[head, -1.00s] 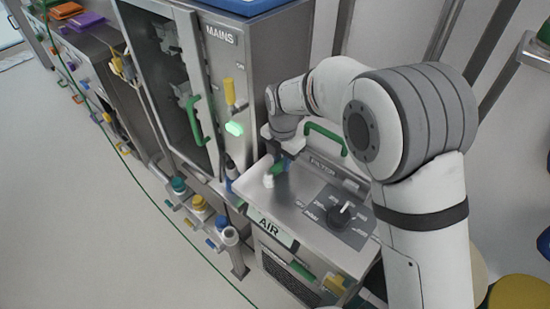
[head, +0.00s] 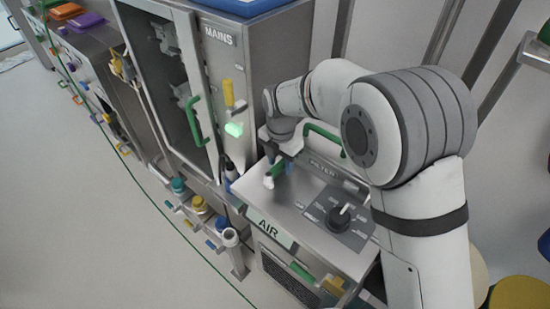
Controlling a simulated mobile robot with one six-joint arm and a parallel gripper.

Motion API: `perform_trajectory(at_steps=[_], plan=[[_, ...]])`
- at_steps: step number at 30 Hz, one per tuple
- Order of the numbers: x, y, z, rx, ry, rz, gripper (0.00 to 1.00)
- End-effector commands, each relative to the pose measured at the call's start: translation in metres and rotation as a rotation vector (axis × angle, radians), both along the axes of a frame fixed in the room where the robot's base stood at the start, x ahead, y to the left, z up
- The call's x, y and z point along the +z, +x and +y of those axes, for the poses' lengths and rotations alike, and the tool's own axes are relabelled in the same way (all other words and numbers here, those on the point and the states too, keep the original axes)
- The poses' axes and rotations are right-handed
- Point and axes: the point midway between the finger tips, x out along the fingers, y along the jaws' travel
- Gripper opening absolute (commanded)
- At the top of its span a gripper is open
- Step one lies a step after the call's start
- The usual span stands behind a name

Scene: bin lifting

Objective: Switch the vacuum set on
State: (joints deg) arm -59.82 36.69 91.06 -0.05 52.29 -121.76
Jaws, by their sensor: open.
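A small lever with a white and green tip (head: 269,180) stands at the left of that top. My gripper (head: 276,170) is open, pointing down at this lever, with its dark fingers close beside it. I cannot tell whether they touch it. My wrist partly hides the area behind. No label naming the vacuum set is legible.
A tall MAINS cabinet (head: 249,75) with a yellow lever (head: 229,93), a lit green lamp (head: 234,130) and a green door handle (head: 193,120) stands at left. The floor (head: 100,235) at left is clear, except for a green line.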

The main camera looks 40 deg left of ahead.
Motion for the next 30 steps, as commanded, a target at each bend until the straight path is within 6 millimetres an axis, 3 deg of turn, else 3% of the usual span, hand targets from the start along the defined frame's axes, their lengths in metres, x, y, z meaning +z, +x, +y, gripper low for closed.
perform_trajectory(at_steps=[15, 30], plan=[[0.071, 0.000, 0.001, 0.001, 0.003, -0.002, 0.42], [0.078, -0.001, 0.000, 0.001, 0.001, -0.001, 0.42]])
